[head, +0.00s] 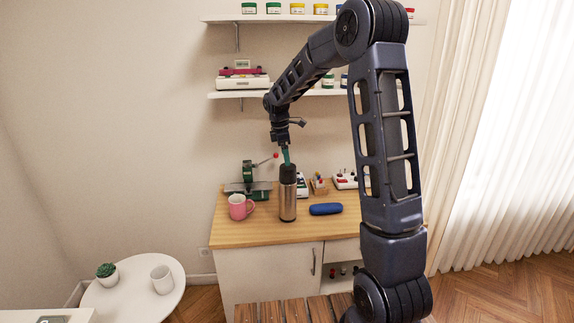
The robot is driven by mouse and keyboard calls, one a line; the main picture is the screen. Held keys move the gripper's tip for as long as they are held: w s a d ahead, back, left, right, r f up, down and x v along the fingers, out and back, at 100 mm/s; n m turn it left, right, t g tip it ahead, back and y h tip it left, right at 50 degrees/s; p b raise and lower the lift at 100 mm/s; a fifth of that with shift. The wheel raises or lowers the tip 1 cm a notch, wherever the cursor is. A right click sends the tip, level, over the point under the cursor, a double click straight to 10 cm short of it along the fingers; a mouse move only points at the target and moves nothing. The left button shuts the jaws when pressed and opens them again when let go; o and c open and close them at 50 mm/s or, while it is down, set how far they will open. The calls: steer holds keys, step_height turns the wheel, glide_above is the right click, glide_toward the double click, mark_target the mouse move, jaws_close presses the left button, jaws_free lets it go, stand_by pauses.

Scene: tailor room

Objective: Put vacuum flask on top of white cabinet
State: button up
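The vacuum flask (288,204) is a steel cylinder with a black top. It appears upright at the front middle of a wooden counter top (250,231). The counter's base is white, with a door (268,275) and a dark handle. My gripper (286,158) points down at the flask's top. Its fingertips are close to or at the lid; I cannot tell whether they touch or grip it. Another white top (20,315) shows at the lower left corner, mostly cut off by the frame.
A pink mug (238,207) stands left of the flask, and a blue case (325,209) lies to its right. A green press (250,178) is behind the mug. A round white table (130,291) at lower left holds a white mug (162,279) and a potted plant (107,274).

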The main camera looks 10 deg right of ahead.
steer(key=shift+r, duration=0.7)
steer(key=shift+s+r, duration=0.15)
steer(key=shift+r, duration=0.15)
steer(key=s+d+r+m+t, duration=0.1)
steer(key=s+d+r+m, duration=0.2)
steer(key=s, duration=0.3)
steer(key=s+d+r+m+y, duration=0.1)
steer(key=s+d+r+m, duration=0.2)
steer(key=s+d+r, duration=0.15)
steer(key=s+d+r+m+t, duration=0.1)
steer(key=s+d+r+m, duration=0.2)
steer(key=s, duration=0.4)
steer(key=s+d+f+m+t, duration=0.1)
steer(key=s+m, duration=0.3)
steer(key=s, duration=0.5)
steer(key=s+d+f+m+t, duration=0.1)
steer(key=s+d+m, duration=0.3)
steer(key=s, duration=0.6)
steer(key=shift+m+t+y, duration=0.3)
steer(key=shift+m+y, duration=0.1)
steer(key=shift+m, duration=0.1)
steer(key=shift+d+f, duration=0.1)
